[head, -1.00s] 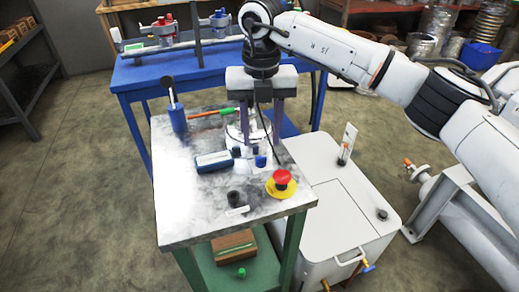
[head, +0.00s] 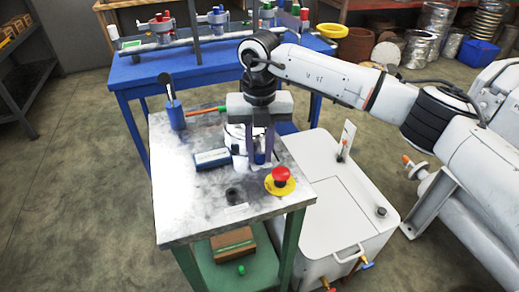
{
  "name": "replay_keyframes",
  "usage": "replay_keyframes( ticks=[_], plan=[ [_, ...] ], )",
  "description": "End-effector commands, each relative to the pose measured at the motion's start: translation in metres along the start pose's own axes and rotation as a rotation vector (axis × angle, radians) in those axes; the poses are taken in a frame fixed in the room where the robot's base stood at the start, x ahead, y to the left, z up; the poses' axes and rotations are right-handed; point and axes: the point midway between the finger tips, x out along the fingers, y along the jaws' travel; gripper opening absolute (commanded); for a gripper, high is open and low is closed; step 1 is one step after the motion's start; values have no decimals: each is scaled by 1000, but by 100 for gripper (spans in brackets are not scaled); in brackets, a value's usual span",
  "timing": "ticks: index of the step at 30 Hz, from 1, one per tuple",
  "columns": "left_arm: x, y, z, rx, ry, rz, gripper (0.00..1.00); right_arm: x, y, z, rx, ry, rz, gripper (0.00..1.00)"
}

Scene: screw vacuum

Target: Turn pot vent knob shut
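My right gripper (head: 261,160) points straight down over the steel-topped table (head: 180,215). Its two purple fingers are drawn close together on either side of the small blue knob (head: 260,158) and appear shut on it. The clear glass pot (head: 235,133) stands just behind and left of the fingers, and is partly hidden by them. Small white fittings are beside the knob, on its left. How far the knob is turned cannot be made out. My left gripper is not in view.
A blue-and-white gauge box (head: 212,159) lies left of the gripper. A red emergency button (head: 280,176) on a yellow base is at the right front. A black knob (head: 233,194) is near the front. A blue holder (head: 175,115) stands at the back left. A white cabinet (head: 340,200) is at right.

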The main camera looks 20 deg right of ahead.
Motion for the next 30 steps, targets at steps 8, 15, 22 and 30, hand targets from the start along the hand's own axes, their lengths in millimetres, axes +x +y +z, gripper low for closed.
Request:
replay_keyframes(
  ticks=[8,15,22,30],
  plan=[
    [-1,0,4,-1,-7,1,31,-1,0,0,-34,-1,-1,1],
    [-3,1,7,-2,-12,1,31,-1,-1,1,-166,-2,-2,1],
    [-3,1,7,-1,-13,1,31,-1,-1,0,-346,-1,-1,1],
    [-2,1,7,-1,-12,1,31,-1,-1,1,-529,-1,-1,1]
  ],
)
